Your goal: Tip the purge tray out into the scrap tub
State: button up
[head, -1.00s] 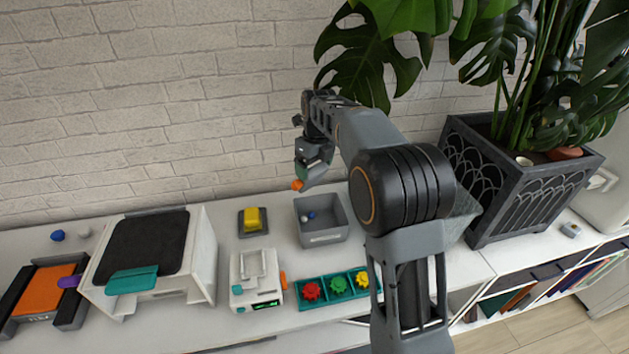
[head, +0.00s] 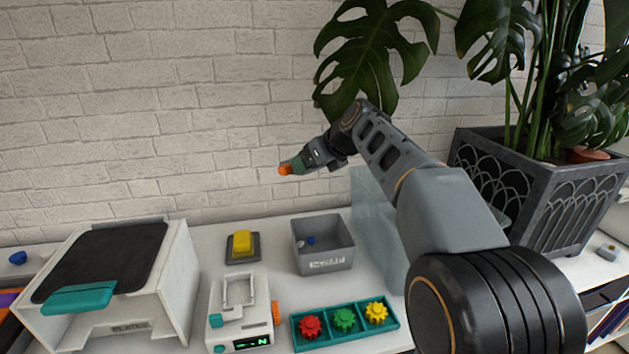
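The scrap tub is most likely the grey open box (head: 324,260) with a label on its front, standing near the wall. A few small blue and pale pieces (head: 306,241) lie inside it. My gripper (head: 290,168) is above and slightly left of the tub, in front of the brick wall, pointing left and a little down. Green and orange parts show at its end. I cannot tell whether these are its fingers or something held, nor how wide it is. I cannot make out the purge tray for certain.
A white machine with a black top (head: 110,265) and teal tab stands left. A yellow block on a grey base (head: 242,246), a white device with a display (head: 241,318) and a teal tray of gears (head: 346,325) surround the tub. A planter (head: 530,205) stands right.

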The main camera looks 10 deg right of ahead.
jog(key=t+b, duration=0.1)
jog(key=b, duration=0.1)
jog(key=t+y+b, duration=0.1)
jog(key=b, duration=0.1)
jog(key=shift+r+b, duration=0.25)
jog(key=shift+b, duration=0.1)
jog(key=shift+r+t+y+b, duration=0.4)
jog(key=shift+r+t+b, duration=0.1)
jog(key=shift+t, duration=0.1)
